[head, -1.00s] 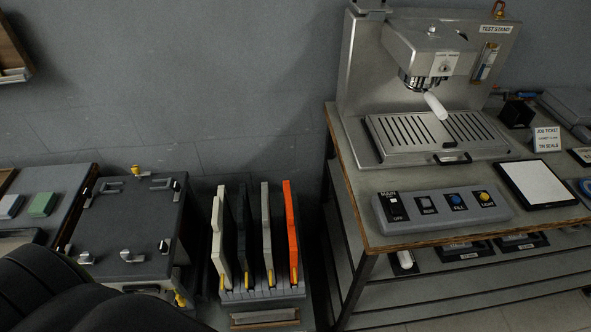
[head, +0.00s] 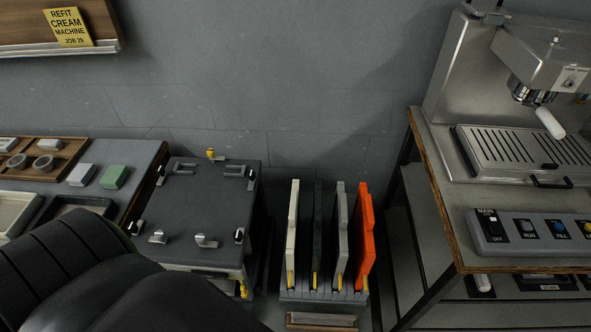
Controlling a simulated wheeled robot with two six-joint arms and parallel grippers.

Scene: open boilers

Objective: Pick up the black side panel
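The black side panel (head: 317,232) stands upright in a slotted rack (head: 325,297) in the head view, right of centre. It is second from the left, between a cream panel (head: 292,230) and a grey panel (head: 340,235). An orange panel (head: 364,240) stands at the right end of the rack. Each panel has a yellow piece at its lower front. A dark arm of mine fills the lower left corner. Neither gripper is in view.
A dark machine box (head: 205,205) with metal clips stands left of the rack. A bench (head: 440,220) with an espresso test stand and a switch box (head: 535,232) is on the right. A yellow note (head: 68,28) reading "REFIT CREAM MACHINE" hangs upper left. Trays lie far left.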

